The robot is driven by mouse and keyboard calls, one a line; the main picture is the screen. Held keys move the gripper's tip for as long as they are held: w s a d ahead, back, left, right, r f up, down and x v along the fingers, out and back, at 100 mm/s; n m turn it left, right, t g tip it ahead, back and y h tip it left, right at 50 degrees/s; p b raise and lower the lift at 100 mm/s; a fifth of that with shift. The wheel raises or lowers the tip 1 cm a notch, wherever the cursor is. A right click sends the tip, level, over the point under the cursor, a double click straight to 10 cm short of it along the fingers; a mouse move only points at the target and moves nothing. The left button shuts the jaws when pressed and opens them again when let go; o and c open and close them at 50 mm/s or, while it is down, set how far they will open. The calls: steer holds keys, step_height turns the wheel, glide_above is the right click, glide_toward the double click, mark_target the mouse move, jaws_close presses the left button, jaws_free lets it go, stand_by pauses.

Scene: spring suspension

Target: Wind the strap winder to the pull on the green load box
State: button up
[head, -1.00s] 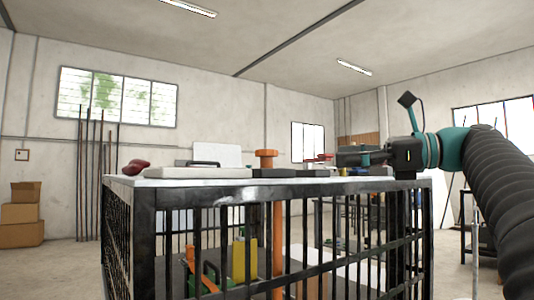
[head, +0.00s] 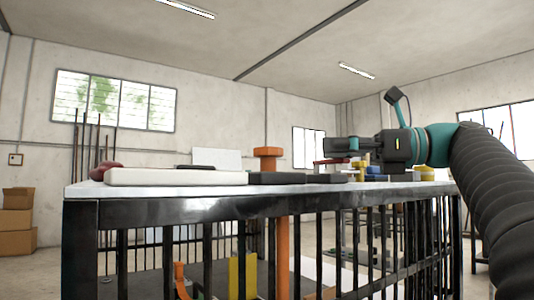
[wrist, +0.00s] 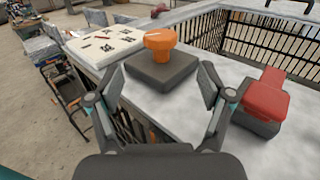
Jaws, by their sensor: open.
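An orange knob (head: 267,152), which looks like the strap winder, stands upright on a low dark block on the tabletop. In the wrist view the knob (wrist: 160,42) and its dark grey block (wrist: 162,70) lie straight ahead, beyond and between my fingers. My gripper (wrist: 161,84) is open and empty, with its fingers spread wide. In the head view my gripper (head: 336,146) is to the right of the knob and apart from it. An orange post (head: 282,245) shows below the tabletop behind the bars. I cannot make out the green load box.
A black barred frame (head: 260,208) carries the pale tabletop. A red and black block (wrist: 264,98) is at the right in the wrist view. A pale board with dark marks (wrist: 104,44) is at the left. A yellow upright piece (head: 243,272) shows inside the frame.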

mark_target(279, 149)
steer(key=b+x, duration=0.1)
steer(key=x, duration=1)
steer(key=shift+a, duration=0.25)
steer(key=c, duration=1.2)
steer(key=shift+t, duration=0.3)
steer(key=m+t+h, duration=0.1)
steer(key=m+t, duration=0.1)
steer(key=t, duration=0.1)
steer(key=shift+s+r+m+p, duration=0.1)
steer(key=shift+m+p, duration=0.2)
steer(key=shift+m+t+h+p, duration=0.9)
steer(key=shift+m+t+h, duration=0.8)
steer(key=shift+t, duration=0.6)
